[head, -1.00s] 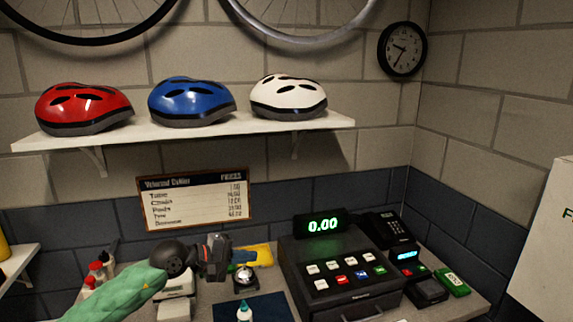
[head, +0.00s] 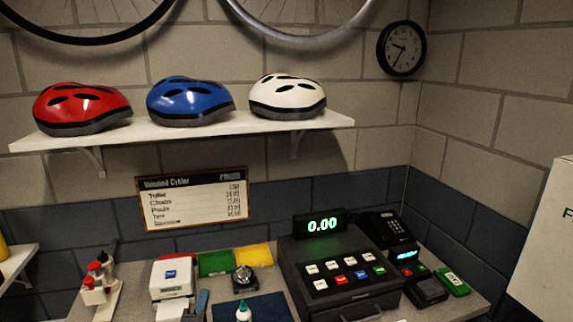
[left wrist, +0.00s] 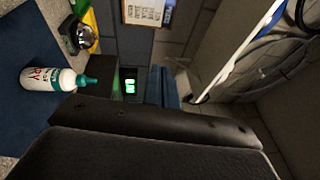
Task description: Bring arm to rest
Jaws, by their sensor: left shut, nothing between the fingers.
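My left gripper (left wrist: 165,125) shows as a large dark shape across the bottom of the left wrist view. It is shut with nothing held. In the head view its arm no longer shows over the counter. My right gripper is in neither view.
The cash register (head: 340,275) stands right of the service bell (head: 244,279). A white printer (head: 171,277) and a rack of bottles (head: 98,285) stand on the left. Green (head: 215,264) and yellow (head: 253,257) pads lie behind the bell. The helmet shelf (head: 200,133) is above.

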